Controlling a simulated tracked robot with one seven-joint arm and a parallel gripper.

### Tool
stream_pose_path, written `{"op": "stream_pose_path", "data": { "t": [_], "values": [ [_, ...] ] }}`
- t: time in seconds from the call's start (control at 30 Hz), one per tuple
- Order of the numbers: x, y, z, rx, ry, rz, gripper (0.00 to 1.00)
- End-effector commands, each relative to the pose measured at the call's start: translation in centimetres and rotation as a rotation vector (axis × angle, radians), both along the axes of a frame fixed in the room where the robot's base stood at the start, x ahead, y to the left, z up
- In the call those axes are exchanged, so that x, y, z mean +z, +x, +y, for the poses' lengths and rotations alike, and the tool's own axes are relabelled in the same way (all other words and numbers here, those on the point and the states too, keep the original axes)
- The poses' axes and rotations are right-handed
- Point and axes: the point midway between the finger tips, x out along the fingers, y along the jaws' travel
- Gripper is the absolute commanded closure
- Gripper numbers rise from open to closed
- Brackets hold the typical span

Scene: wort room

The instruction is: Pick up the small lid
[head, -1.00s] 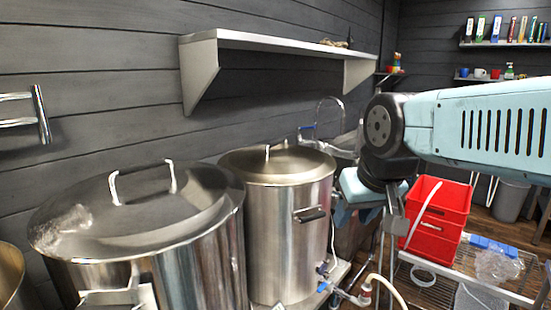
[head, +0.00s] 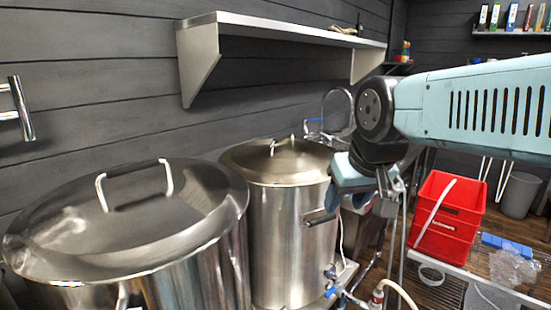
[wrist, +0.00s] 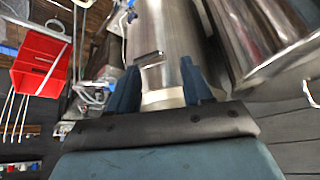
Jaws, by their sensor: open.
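The small lid (head: 280,162) is a round, shiny steel cover with an upright loop handle (head: 283,143). It lies on the smaller steel pot (head: 290,235) in the middle of the head view. My gripper (head: 350,178) is beside the pot's right edge, apart from the lid handle; its fingertips are hard to make out there. In the wrist view my gripper (wrist: 160,82) shows two dark blue fingers spread apart with nothing held. The pot's steel side (wrist: 167,35) shows beyond and between them. I cannot make out the lid in the wrist view.
A larger pot with a larger handled lid (head: 130,215) stands close at left. A wall shelf (head: 290,28) hangs above the pots. A red crate (head: 448,215) stands on a wire rack at right. A hose (head: 395,287) and valve sit low near the small pot.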

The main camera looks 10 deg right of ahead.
Motion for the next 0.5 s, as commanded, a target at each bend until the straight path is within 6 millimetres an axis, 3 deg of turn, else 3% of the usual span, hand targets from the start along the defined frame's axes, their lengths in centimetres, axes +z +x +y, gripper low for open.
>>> {"op": "stream_pose_path", "data": {
  "t": [0.17,0.5],
  "values": [
    [2.2,3.1,-0.6,-0.05,0.023,0.01,0.5],
    [8.2,14.7,-0.9,-0.262,0.097,0.032,0.5]
  ]
}}
